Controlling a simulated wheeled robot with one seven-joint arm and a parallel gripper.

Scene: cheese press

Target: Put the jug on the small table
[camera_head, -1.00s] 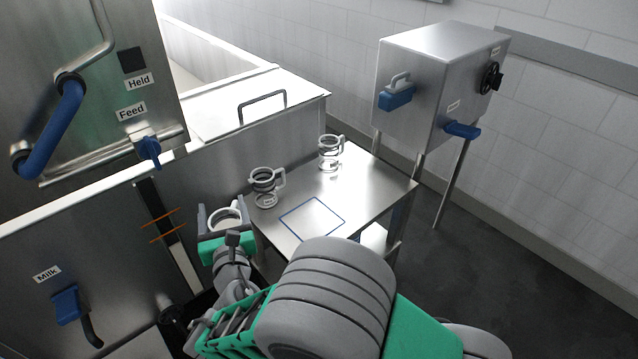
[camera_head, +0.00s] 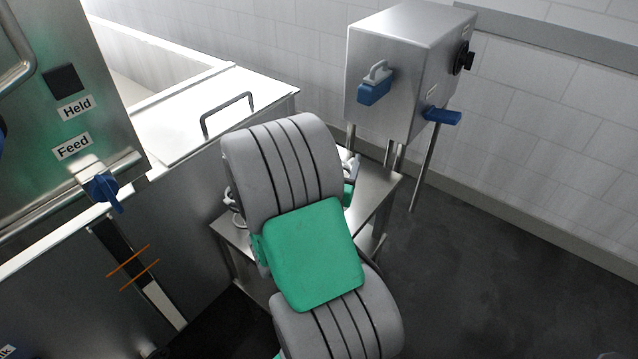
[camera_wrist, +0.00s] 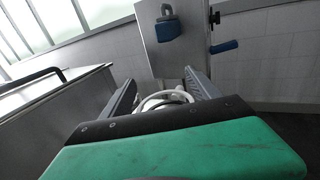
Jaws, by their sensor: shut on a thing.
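The jug (camera_wrist: 164,97) shows in the wrist view as a pale rim between the two fingers; its lower part is hidden by my gripper's body. My gripper (camera_wrist: 160,83) is shut on it. In the head view my arm covers the held jug and most of my gripper. The small table (camera_head: 381,187) shows only around my arm, at its right edge and left corner. The arm reaches over it. I cannot tell whether the jug touches the tabletop.
A steel box on legs (camera_head: 405,75) with blue handles stands behind the table. A steel vat with a lid (camera_head: 190,115) stands at the left. Floor at the right is clear.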

